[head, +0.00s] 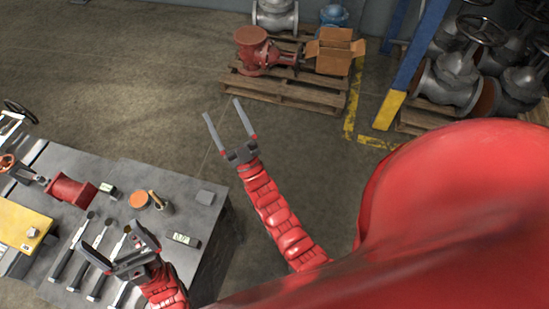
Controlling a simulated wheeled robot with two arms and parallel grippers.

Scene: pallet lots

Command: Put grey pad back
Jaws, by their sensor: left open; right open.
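The grey pad (205,197) looks like a small flat grey square lying on the grey workbench (135,175), near its far right corner. My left gripper (107,233) is open above the front part of the bench, to the left of the pad and nearer to me. Its fingers are apart and nothing shows between them. My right gripper (222,107) is open and empty past the bench's right edge, over the bare floor. It does not touch the pad. The part of the bench under my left gripper is hidden.
Beside the pad stand a cup with a tool (160,203) and an orange-topped round tin (139,200). A gauge (183,239) lies nearer. A wooden pallet (285,92) with a red valve stands behind.

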